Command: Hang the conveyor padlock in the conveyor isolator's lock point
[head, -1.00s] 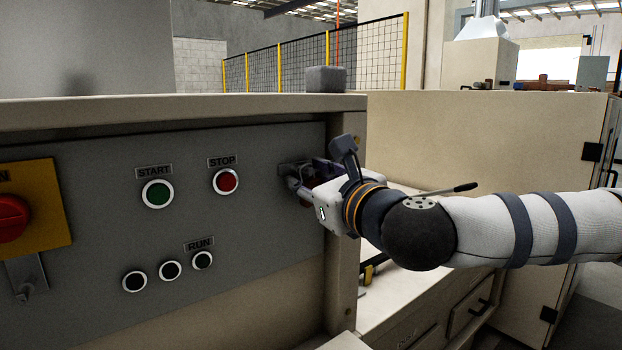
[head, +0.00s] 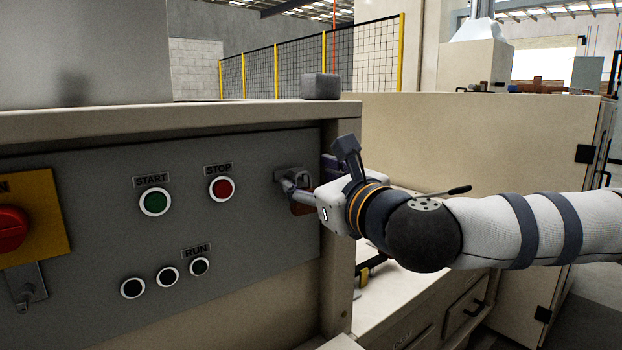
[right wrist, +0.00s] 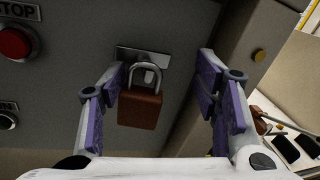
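The padlock has a reddish-brown body (right wrist: 140,110) and a grey shackle. In the right wrist view it hangs upright by its shackle at a small metal plate (right wrist: 143,58) on the grey panel. It also shows in the head view (head: 301,209), partly hidden by my gripper. My right gripper (right wrist: 162,68) is open, with one purple-padded finger on each side of the padlock. The left finger is close to it; whether they touch is unclear. The isolator, a red knob (head: 10,230) on a yellow plate, is at the far left, with a metal tab (head: 27,288) below. My left gripper is out of view.
A green START button (head: 155,202), a red STOP button (head: 222,188) and dark RUN buttons (head: 168,277) lie between isolator and padlock. The panel's right frame post (head: 338,280) stands close to my right gripper. A grey block (head: 320,86) sits on the top ledge.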

